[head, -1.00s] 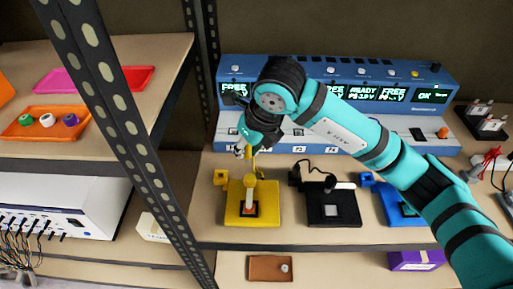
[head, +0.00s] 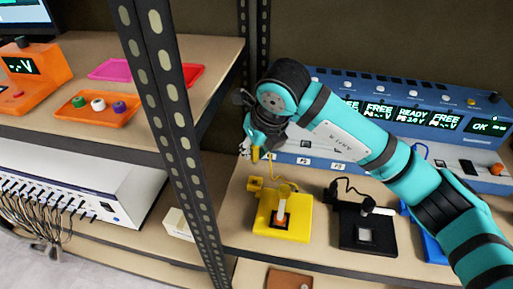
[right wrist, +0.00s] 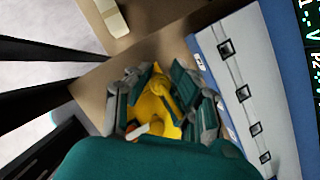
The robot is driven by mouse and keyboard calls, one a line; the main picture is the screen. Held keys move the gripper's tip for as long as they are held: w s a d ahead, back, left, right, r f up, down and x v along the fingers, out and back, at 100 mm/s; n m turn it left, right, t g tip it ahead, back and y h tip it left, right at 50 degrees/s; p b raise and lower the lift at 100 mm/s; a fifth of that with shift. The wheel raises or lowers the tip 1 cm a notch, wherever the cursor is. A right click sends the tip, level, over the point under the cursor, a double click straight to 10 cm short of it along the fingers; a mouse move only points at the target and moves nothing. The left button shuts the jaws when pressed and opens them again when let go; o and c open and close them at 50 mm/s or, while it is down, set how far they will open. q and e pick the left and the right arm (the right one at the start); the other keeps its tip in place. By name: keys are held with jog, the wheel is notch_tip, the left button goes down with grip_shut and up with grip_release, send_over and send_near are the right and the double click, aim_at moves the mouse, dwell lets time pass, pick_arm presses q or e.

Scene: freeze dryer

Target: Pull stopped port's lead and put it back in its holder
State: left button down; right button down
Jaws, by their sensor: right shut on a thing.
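My right gripper (head: 253,150) is shut on a yellow lead plug (head: 256,154) in the head view. It holds the plug in the air beside the left end of the blue multi-port device (head: 300,156), apart from its ports. The lead's thin cable (head: 273,172) runs down to the yellow stand (head: 302,226). A small yellow holder (head: 254,184) sits at the stand's back left, below the gripper. In the right wrist view the fingers (right wrist: 163,92) close around yellow, and several square ports (right wrist: 241,91) show to the right. The device's leftmost screens are hidden by my arm. My left gripper is out of view.
A perforated shelf post (head: 178,130) stands close left of the gripper. A black stand (head: 378,238) and a partly hidden blue stand (head: 430,247) are to the right.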

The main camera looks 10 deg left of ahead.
aim_at(254, 163)
notch_tip(254, 163, up, 6)
jog(key=p, duration=0.5)
jog(key=shift+p, duration=0.35)
notch_tip(254, 163, down, 4)
jog(key=n+g, duration=0.1)
jog(key=n, duration=0.1)
jog(key=n+y, duration=0.1)
jog(key=n, duration=0.2)
jog(key=shift+g+p, duration=0.4)
notch_tip(254, 163, down, 2)
jog(key=n+g+p, duration=0.1)
jog(key=n, duration=0.3)
jog(key=shift+f+b, duration=1.35)
jog(key=shift+f, duration=2.25)
jog(key=shift+r, duration=0.6)
jog(key=shift+b, duration=1.3)
jog(key=shift+f+b, duration=0.5)
jog(key=shift+f, duration=0.05)
jog(key=shift+f, duration=0.3)
